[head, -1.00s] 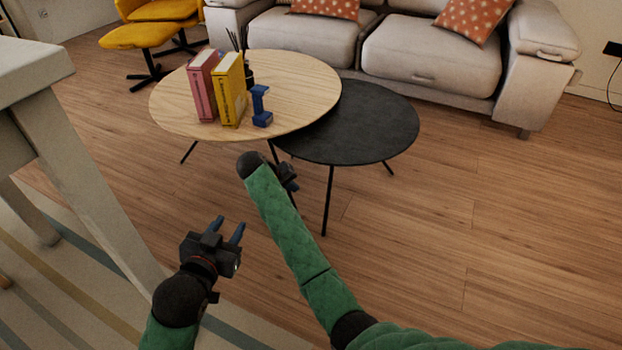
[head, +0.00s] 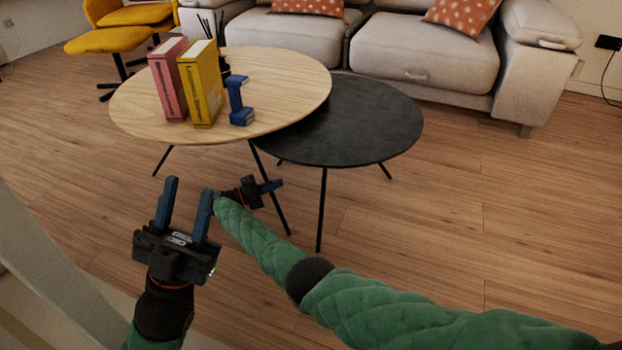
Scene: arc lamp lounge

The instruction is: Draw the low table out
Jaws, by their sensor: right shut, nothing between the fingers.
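The low black round table (head: 350,125) stands on thin black legs, with its left part under the higher wooden round table (head: 285,85). My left gripper (head: 189,187) is open and empty, pointing up in the picture toward the wooden table, in front of it and apart from it. My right gripper (head: 276,185) is shut and empty. It appears in front of the tables near a thin table leg; whether it touches that leg I cannot tell.
On the wooden table stand a pink book (head: 170,80), a yellow book (head: 203,85), a blue object (head: 240,103) and a dark reed holder. A grey sofa (head: 425,55) is behind, yellow seating (head: 105,40) at far left. Wooden floor (head: 480,210) is clear at right.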

